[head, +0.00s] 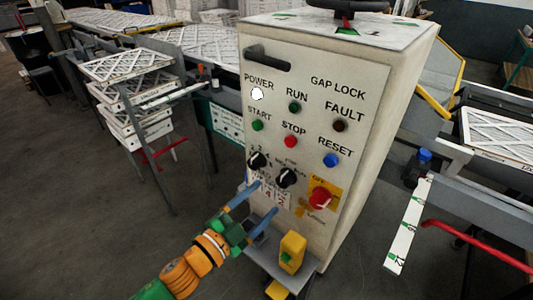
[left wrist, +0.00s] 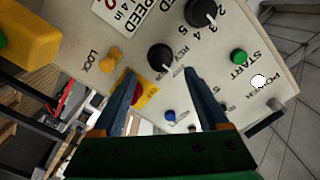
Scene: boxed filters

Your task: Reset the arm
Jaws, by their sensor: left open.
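My left gripper (head: 266,198) is open, with two blue fingers spread and nothing between them. It is in front of the lower left of a pale control box (head: 370,75), near two black knobs, (head: 257,160) and (head: 286,177). In the left wrist view the same gripper (left wrist: 160,72) has its fingers on either side of a black knob (left wrist: 160,57) on the panel. I cannot tell whether a finger touches the panel. The blue RESET button (head: 331,160) and the red knob on a yellow plate (head: 320,198) are to the right. My right gripper is not in view.
A yellow block (head: 292,252) stands on a ledge below the panel. Stacked white framed filters (head: 130,90) are at the left, beside a conveyor. Another filter (head: 500,133) lies at the right, near a white marked strip (head: 408,230). The floor at left is clear.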

